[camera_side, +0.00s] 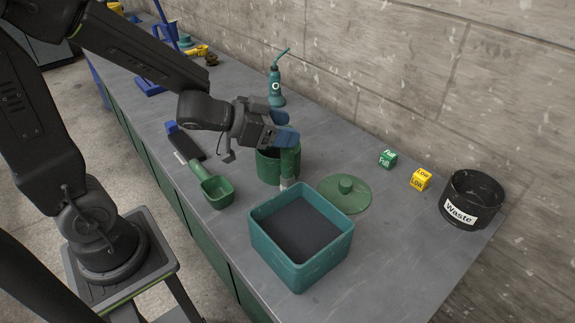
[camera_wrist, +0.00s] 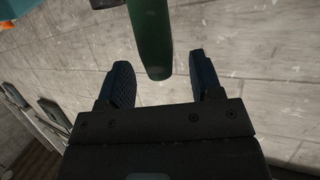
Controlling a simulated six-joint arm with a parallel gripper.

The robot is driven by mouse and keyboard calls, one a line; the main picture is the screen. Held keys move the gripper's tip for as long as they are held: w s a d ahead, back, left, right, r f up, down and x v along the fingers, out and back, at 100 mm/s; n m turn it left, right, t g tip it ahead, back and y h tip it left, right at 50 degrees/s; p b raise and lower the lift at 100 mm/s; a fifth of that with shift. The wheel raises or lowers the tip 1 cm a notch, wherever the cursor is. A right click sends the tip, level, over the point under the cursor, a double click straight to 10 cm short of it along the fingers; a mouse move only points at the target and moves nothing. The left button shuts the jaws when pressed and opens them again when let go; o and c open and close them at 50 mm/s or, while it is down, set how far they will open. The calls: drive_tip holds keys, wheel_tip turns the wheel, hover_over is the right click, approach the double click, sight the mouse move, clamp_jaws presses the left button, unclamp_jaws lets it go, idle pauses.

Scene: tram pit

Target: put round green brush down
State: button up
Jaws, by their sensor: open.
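The round green brush (camera_side: 290,162) stands upright on the bench, its pale lower end between the green canister and the teal box. In the wrist view its green handle (camera_wrist: 150,38) comes down from the top edge, with its end between my fingertips and a gap on each side. My gripper (camera_side: 286,128), with blue fingers, is at the top of the brush in the side view. It is open, and the wrist view shows the fingers (camera_wrist: 165,72) spread apart. The canister's far side is partly hidden by my gripper.
The teal box (camera_side: 337,245) of dark material is in front. The green canister (camera_side: 266,168) is close behind the brush, its lid (camera_side: 335,198) to the right. A green scoop (camera_side: 217,190) lies left. A teal bottle (camera_side: 276,88), two cubes and a black waste bin (camera_side: 483,187) stand farther away.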

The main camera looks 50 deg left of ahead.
drive_tip(key=shift+x, duration=1.45)
clamp_jaws()
